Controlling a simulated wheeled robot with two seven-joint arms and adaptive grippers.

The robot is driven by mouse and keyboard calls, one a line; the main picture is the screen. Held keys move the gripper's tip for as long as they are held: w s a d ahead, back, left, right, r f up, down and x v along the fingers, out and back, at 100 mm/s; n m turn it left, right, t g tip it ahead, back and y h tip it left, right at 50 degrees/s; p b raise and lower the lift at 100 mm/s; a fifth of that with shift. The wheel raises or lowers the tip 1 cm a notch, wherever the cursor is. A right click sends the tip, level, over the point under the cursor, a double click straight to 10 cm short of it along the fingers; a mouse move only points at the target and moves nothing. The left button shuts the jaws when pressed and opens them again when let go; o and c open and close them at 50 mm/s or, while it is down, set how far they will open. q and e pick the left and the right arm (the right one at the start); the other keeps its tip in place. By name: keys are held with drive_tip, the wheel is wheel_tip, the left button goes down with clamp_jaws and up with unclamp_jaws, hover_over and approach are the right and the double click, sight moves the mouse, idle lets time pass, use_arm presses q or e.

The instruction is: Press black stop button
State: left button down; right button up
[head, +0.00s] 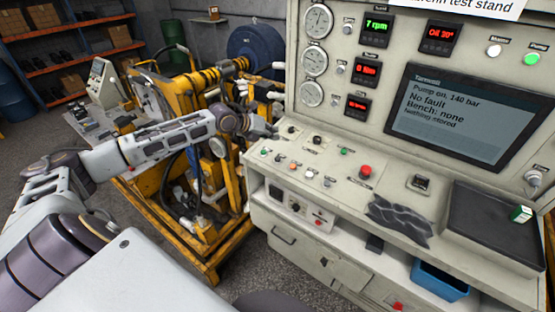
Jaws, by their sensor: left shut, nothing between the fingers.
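The test stand's sloped control panel (330,165) carries several small buttons and knobs. Two dark knobs or buttons show in its upper row, one at the left (291,128) and one further right (316,140). A small dark button (279,157) also sits in the lower row, beside a green one (265,150). I cannot read the labels, so I cannot tell which is the black stop button. My left gripper (272,132) is shut and empty at the panel's left end, close to the left dark knob. Whether it touches anything is unclear. My right gripper is not in view.
A red mushroom button (365,171) stands right of the small buttons. The screen (455,115) reads "Pump on, 140 bar". A grey cloth (400,218) and a black tray (490,225) lie to the right. A yellow machine frame (195,225) stands below my left arm.

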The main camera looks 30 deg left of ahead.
use_arm(q)
drive_tip(key=shift+f, duration=0.1)
drive_tip(key=b, duration=0.5)
hover_over(275, 158)
drive_tip(key=shift+s+f, duration=0.15)
drive_tip(key=shift+f, duration=1.35)
drive_tip(key=shift+s+f, duration=0.15)
drive_tip(key=shift+f, duration=1.3)
drive_tip(key=shift+w+f+b, duration=0.15)
drive_tip(key=shift+f+b, duration=0.5)
drive_tip(key=shift+f, duration=0.25)
drive_tip(key=shift+w+f, duration=0.1)
drive_tip(key=shift+f, duration=0.3)
drive_tip(key=shift+f, duration=0.4)
